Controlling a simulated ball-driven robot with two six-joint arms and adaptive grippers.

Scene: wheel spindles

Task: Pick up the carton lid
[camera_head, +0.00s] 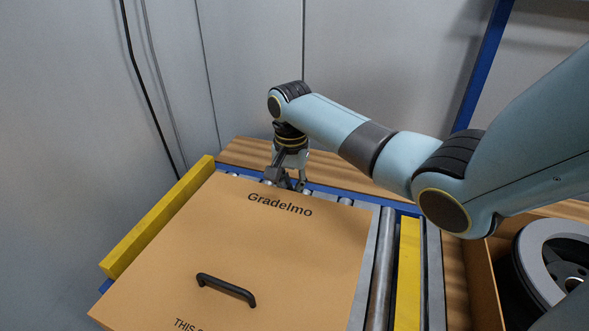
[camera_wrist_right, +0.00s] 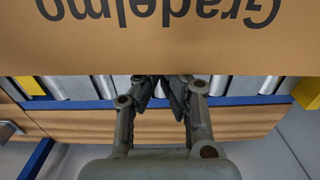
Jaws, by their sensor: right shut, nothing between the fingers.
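The carton lid (camera_head: 300,252) is a flat brown panel printed "Gradelmo", with a black bar handle (camera_head: 226,291) near the bottom of the head view. It lies over a roller conveyor, its near part cut off by the picture edge. My right gripper (camera_head: 287,183) points down at the lid's far edge, well away from the handle. In the right wrist view the lid (camera_wrist_right: 200,48) fills the top, and my right gripper's fingertips (camera_wrist_right: 161,84) are together and empty, at the lid's edge over the rollers. Whether they touch it I cannot tell. My left gripper is not in view.
Yellow rails (camera_head: 155,220) (camera_head: 408,275) flank the conveyor, which has a blue frame and metal rollers (camera_head: 380,265). A brown box (camera_head: 482,285) with dark wheels (camera_head: 550,265) stands at the right. A grey wall (camera_head: 250,50) rises behind the wooden surface.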

